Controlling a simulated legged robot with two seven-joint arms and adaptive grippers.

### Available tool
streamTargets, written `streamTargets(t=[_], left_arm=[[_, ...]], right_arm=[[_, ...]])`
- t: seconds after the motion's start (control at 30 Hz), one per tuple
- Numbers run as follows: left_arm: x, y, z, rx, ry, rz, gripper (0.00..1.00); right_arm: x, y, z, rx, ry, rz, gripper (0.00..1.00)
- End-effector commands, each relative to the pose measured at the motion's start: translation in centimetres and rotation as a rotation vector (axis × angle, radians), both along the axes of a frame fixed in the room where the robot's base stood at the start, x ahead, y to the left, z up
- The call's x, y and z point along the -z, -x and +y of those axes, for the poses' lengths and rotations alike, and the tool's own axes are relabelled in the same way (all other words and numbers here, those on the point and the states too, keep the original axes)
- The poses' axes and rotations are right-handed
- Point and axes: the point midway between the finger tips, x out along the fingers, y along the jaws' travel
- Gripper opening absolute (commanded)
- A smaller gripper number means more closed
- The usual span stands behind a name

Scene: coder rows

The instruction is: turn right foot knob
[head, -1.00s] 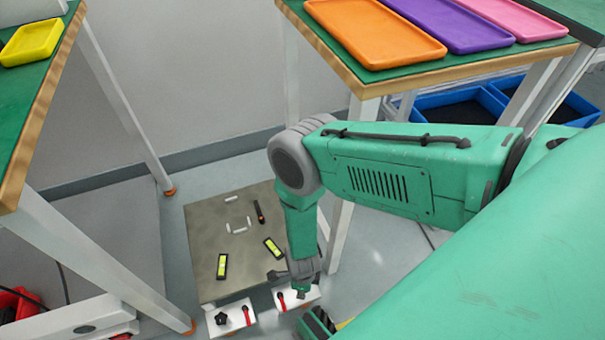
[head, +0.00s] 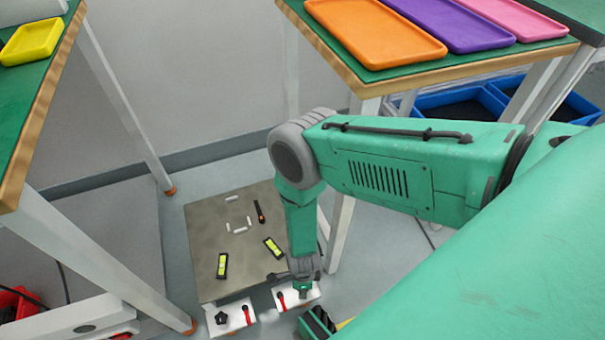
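A low metal plate (head: 208,275) lies on the floor with two white blocks at its near edge. The left block (head: 232,326) carries a black star-shaped knob (head: 221,318) and a red lever (head: 246,314). The right block (head: 289,304) carries a red lever (head: 280,296). My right gripper (head: 303,290) points down over the right block and hides the place where its knob would be. I cannot tell whether it touches anything, or whether its fingers are open or shut. My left gripper is out of view.
Two small levels (head: 222,265) (head: 273,247) with yellow-green vials lie on the plate. Tables stand left and right, the right one bearing an orange tray (head: 375,33). A white table leg (head: 341,235) stands just right of my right forearm.

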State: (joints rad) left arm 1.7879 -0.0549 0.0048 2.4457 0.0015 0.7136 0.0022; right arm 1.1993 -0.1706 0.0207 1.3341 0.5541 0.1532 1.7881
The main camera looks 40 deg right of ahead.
Motion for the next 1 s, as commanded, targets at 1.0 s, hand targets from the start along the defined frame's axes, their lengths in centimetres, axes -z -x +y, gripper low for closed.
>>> streamTargets(t=[1.0], left_arm=[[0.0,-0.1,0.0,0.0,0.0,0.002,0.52]], right_arm=[[-11.2,-0.1,0.0,0.001,0.0,0.0,0.52]])
